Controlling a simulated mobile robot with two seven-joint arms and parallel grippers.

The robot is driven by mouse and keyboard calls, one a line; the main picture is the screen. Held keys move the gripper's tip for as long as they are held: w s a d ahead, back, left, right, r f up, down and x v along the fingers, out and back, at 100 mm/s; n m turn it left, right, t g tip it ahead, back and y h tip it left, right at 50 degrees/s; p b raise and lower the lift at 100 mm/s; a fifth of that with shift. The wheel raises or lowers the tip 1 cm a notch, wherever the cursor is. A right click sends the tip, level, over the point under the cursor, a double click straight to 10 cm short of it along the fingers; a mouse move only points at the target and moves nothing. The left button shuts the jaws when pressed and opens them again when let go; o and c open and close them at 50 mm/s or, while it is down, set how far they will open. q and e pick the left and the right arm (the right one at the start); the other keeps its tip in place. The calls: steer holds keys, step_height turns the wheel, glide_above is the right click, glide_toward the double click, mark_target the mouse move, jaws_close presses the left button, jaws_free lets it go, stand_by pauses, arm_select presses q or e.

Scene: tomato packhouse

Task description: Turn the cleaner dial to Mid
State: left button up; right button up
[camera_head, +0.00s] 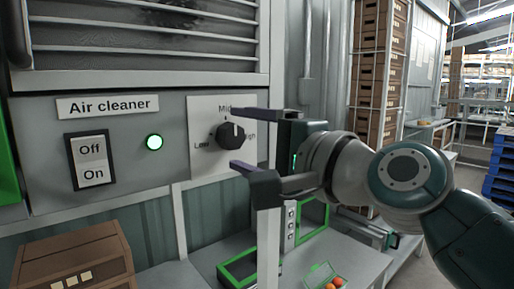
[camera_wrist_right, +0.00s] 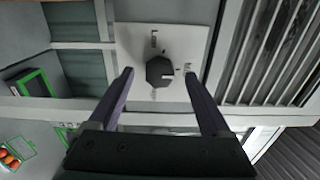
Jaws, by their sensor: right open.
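The cleaner dial (camera_head: 230,136) is a dark faceted knob on a white plate (camera_head: 198,108) with Low at left, Mid at top and High at right. Its white mark points roughly up, near Mid and slightly toward High. The dial also shows in the wrist view (camera_wrist_right: 158,71). My right gripper (camera_head: 236,139) is open, with one finger above and one below the dial in the head view. In the wrist view my right gripper (camera_wrist_right: 158,73) has its fingertips either side of the dial, with gaps showing. Whether they reach its depth is unclear. My left gripper is out of view.
A slatted vent (camera_head: 150,40) is above. Below are a cardboard box (camera_head: 75,262) and a bench (camera_head: 350,262) with green-edged equipment. Stacked crates (camera_head: 380,60) stand behind my arm.

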steer(key=b+v, duration=0.2)
steer(key=v, duration=0.6)
steer(key=s+d+f+n+g+h+p, duration=0.2)
steer(key=s+d+f+n+g+h, duration=0.1)
steer(key=s, duration=0.5)
steer(key=s+d+f+n+g+h+p, duration=0.2)
steer(key=s+d+f+n+g+h, duration=0.2)
steer(key=s, duration=0.5)
steer(key=s+d+f+n+g+h+p, duration=0.3)
steer(key=s+d+f+n+g, duration=0.1)
steer(key=s+f, duration=0.5)
steer(key=shift+s+d+n, duration=0.25)
steer(key=shift+d+n, duration=0.6)
steer(key=shift+n, duration=0.35)
steer(key=shift+f, duration=0.1)
